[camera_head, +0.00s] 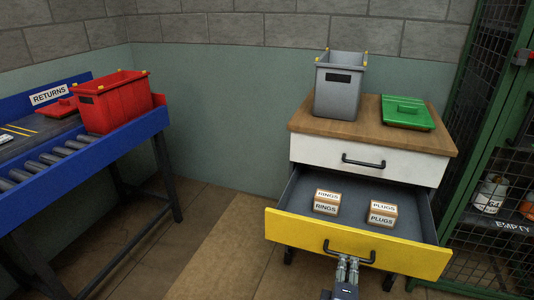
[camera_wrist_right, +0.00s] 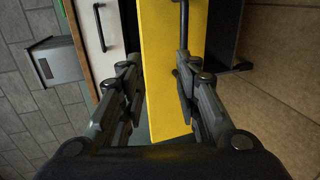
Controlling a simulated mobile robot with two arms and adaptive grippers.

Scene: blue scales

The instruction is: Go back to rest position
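The yellow-fronted drawer (camera_head: 352,243) of the workbench is pulled open. Its dark bar handle (camera_head: 349,253) is in the middle of its front. My right gripper (camera_head: 347,264) is just in front of that handle, low in the head view. In the right wrist view my right gripper (camera_wrist_right: 155,72) has its fingers spread, with the yellow drawer front beyond them. The handle (camera_wrist_right: 183,35) shows near the right-hand fingertip, and I cannot tell if they touch. Nothing is held between the fingers. My left gripper is not in view.
In the drawer are a rings box (camera_head: 327,202) and a plugs box (camera_head: 382,213). A grey bin (camera_head: 339,88) and a green lid (camera_head: 407,112) are on the wooden top (camera_head: 360,134). A red bin (camera_head: 115,100) stands on the blue returns conveyor (camera_head: 75,148) at left. A green mesh cage (camera_head: 480,130) is at right.

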